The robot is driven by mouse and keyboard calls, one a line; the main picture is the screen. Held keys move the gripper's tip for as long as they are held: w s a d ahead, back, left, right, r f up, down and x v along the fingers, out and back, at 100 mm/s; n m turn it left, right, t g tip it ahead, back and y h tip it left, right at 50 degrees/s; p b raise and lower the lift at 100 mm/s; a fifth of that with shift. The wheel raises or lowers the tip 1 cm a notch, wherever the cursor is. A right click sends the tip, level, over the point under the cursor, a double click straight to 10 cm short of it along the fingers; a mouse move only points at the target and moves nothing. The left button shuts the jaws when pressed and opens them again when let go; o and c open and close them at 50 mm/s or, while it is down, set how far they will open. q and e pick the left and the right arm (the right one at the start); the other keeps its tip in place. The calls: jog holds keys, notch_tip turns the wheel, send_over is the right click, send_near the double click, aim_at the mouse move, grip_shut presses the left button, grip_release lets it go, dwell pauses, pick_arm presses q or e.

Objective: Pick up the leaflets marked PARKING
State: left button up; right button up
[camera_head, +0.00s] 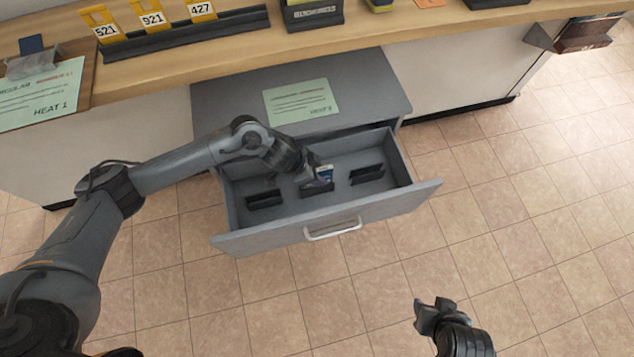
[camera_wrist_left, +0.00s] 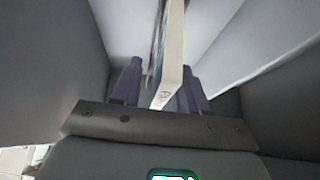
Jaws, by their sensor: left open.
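A small stack of leaflets (camera_head: 325,173) with blue and white on it stands in the middle dark holder (camera_head: 318,189) of the open grey drawer (camera_head: 290,233). Its print is too small to read as PARKING. My left gripper (camera_head: 308,178) is down in the drawer at this stack, and its arm hides part of the holder. In the left wrist view the pale edge of the leaflets (camera_wrist_left: 172,60) stands between the two purple-grey fingers (camera_wrist_left: 160,88), which are open around it. My right gripper (camera_head: 435,310) is low over the floor, away from the drawer; its finger gap is unclear.
Dark holders stand left (camera_head: 265,199) and right (camera_head: 367,174) in the drawer, apparently empty. A green sheet (camera_head: 300,101) lies on the grey cabinet top. The wooden counter (camera_head: 230,62) above carries yellow numbered tags (camera_head: 152,16) in a black rack. The tiled floor is clear.

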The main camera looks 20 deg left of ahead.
pick_arm(q)
jog(key=shift+a, duration=0.1)
jog(key=shift+c, duration=0.7)
grip_shut()
jog(key=shift+r, duration=0.1)
